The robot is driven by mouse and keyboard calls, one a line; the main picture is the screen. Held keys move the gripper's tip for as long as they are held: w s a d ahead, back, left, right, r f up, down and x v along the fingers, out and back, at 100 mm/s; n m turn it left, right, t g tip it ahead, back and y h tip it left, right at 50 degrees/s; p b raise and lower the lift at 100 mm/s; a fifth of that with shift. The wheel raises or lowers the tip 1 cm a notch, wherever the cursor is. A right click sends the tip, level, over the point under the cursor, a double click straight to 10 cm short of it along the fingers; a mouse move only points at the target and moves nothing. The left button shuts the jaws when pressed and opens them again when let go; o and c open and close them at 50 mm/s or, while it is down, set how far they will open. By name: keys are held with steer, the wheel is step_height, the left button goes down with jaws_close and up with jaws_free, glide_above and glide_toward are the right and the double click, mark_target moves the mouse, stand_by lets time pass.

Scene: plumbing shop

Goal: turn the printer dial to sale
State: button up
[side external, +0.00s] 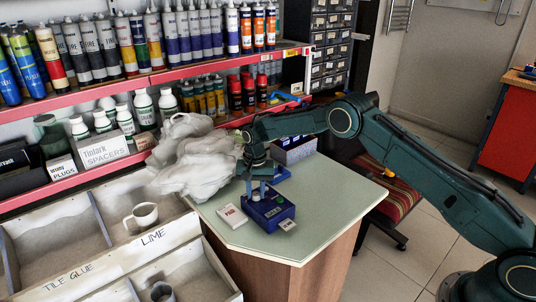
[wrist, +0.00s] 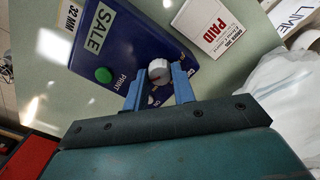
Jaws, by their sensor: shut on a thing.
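The blue printer (side external: 270,213) sits on the counter, below my gripper (side external: 257,190). In the wrist view the printer (wrist: 130,40) carries a pale SALE label (wrist: 100,27), a green button (wrist: 103,75) and the word PRINT. Its grey-white round dial (wrist: 158,70) is between the two blue fingertips of my gripper (wrist: 158,78), which is shut on it. The fingers cover part of the lettering around the dial. I cannot clearly tell which mark the dial points at. In the side view the fingers mostly hide the dial.
A white PAID card (side external: 232,216) lies beside the printer on the pale green counter (side external: 335,195). A crumpled whitish plastic bundle (side external: 195,158) stands close to my gripper. A dark blue box (side external: 295,149) is behind. Labelled bins (side external: 150,240) adjoin the counter at left.

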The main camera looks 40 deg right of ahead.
mark_target(256, 193)
stand_by(0.4)
steer(key=o, duration=1)
steer(key=shift+r, duration=0.1)
step_height(256, 193, up, 14)
stand_by(0.5)
